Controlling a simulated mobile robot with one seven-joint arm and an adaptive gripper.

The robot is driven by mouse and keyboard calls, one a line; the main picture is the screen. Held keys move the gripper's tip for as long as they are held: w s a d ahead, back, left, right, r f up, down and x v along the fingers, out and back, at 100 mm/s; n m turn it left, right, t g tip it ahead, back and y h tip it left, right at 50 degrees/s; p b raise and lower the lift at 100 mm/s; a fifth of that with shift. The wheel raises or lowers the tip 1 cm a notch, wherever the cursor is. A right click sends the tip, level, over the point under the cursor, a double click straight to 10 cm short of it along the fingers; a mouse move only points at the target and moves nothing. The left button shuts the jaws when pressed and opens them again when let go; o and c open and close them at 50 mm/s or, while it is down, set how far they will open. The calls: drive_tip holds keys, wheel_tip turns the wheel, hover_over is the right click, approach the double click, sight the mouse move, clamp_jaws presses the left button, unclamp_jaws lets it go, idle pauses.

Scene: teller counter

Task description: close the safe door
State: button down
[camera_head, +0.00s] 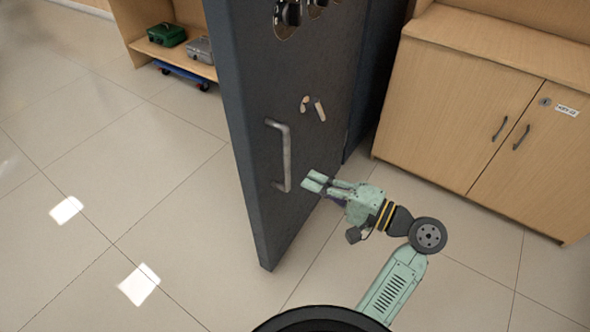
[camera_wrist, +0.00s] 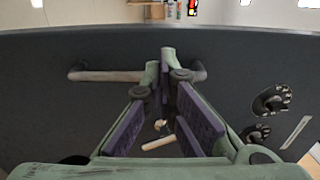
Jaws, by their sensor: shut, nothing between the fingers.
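The dark grey safe door (camera_head: 240,110) stands open, its face toward my arm. My gripper (camera_head: 316,182) is shut and empty, just right of the handle's lower end. The safe's opening is mostly hidden behind the door.
A wooden cabinet (camera_head: 450,115) with two doors stands at the right. At the top left a wooden shelf (camera_head: 150,45) holds a green box (camera_head: 166,34) and a grey box (camera_head: 200,50), with a blue trolley (camera_head: 183,73) below. The tiled floor left of the door is clear.

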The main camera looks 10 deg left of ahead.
sight(256, 157)
drive_tip(key=p+x, duration=0.2)
drive_tip(key=x, duration=1)
drive_tip(key=shift+a, duration=0.25)
